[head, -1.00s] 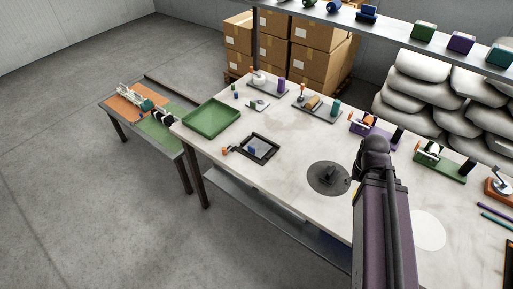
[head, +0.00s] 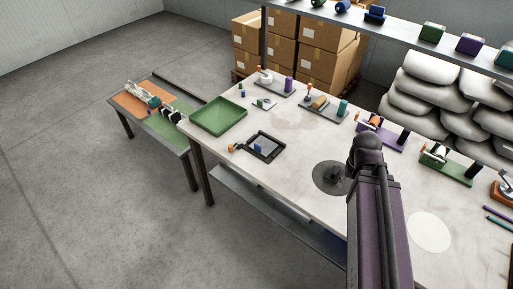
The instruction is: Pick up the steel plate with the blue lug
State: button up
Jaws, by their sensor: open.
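The steel plate (head: 269,143) is a grey sheet lying in a square black frame (head: 275,156) on the white-topped workbench. The small blue lug (head: 258,148) stands upright at its left side. A small orange-tipped black fitting (head: 235,147) sits at the frame's left corner. My arm rises in the right half of the head view, to the right of the plate and apart from it. My gripper is not visible.
A green tray (head: 219,129) stands left of the frame. A dark disc (head: 325,188) with a black block (head: 335,173) lies between frame and arm. Several fixtures line the bench's back, under a shelf (head: 400,24). A low side table (head: 131,103) stands at left.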

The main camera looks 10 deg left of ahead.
aim_at(262, 145)
jog(key=u, duration=1.15)
jog(key=k, duration=1.05)
jog(key=z, duration=0.25)
jog(key=i, duration=1)
jog(key=u, duration=0.05)
